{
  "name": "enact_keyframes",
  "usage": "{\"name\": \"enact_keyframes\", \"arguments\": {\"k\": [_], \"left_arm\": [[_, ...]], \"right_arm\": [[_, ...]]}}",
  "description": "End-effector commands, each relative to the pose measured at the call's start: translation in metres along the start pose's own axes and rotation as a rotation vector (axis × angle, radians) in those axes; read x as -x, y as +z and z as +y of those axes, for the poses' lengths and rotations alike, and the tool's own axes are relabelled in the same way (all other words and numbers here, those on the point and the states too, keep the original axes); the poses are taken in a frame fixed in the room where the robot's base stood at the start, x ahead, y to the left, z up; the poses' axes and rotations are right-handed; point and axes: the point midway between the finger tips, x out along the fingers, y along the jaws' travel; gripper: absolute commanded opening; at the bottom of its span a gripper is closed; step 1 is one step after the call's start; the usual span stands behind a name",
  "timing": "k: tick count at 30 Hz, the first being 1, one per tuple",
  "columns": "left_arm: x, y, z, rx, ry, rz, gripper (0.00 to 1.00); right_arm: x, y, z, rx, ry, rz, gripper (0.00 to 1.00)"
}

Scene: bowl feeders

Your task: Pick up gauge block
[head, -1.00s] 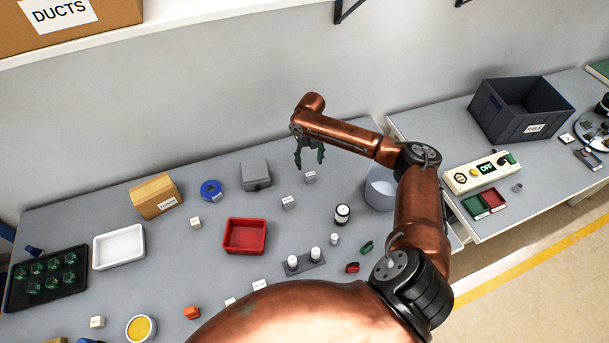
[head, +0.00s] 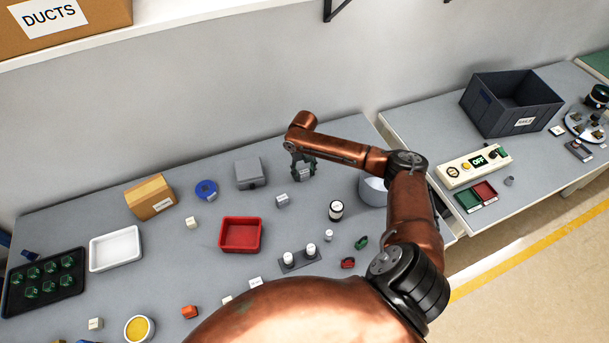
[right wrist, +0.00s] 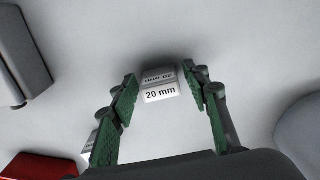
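A small pale gauge block (right wrist: 160,92) with "20 mm" printed on it shows in the right wrist view. It stands between the green-padded fingers of my right gripper (right wrist: 161,77), with a gap on each side. In the head view, my right gripper (head: 302,172) is low over the back of the table, and the block (head: 304,174) shows partly between its fingers. My right gripper is open. My left gripper is not in view.
A similar labelled block (head: 282,201) sits just in front. A grey box (head: 250,174) stands to the left, a pale round container (head: 371,190) to the right. A red tray (head: 240,248) and a black-and-white cylinder (head: 336,210) are nearer. The wall rises behind.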

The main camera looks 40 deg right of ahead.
Motion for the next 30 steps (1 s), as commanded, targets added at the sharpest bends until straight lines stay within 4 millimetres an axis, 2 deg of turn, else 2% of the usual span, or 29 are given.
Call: {"name": "enact_keyframes", "arguments": {"k": [2, 16, 25, 30], "left_arm": [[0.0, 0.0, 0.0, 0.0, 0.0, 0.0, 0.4], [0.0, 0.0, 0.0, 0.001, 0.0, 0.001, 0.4], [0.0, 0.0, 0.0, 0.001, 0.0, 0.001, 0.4], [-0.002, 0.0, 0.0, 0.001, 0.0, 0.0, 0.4]], "right_arm": [[0.0, 0.0, 0.0, 0.0, 0.0, 0.0, 0.36], [0.0, 0.0, 0.0, 0.0, 0.0, 0.0, 0.04], [0.002, 0.0, 0.0, 0.0, 0.0, -0.001, 0.04], [0.015, 0.001, 0.0, 0.001, 0.0, -0.002, 0.04]]}}
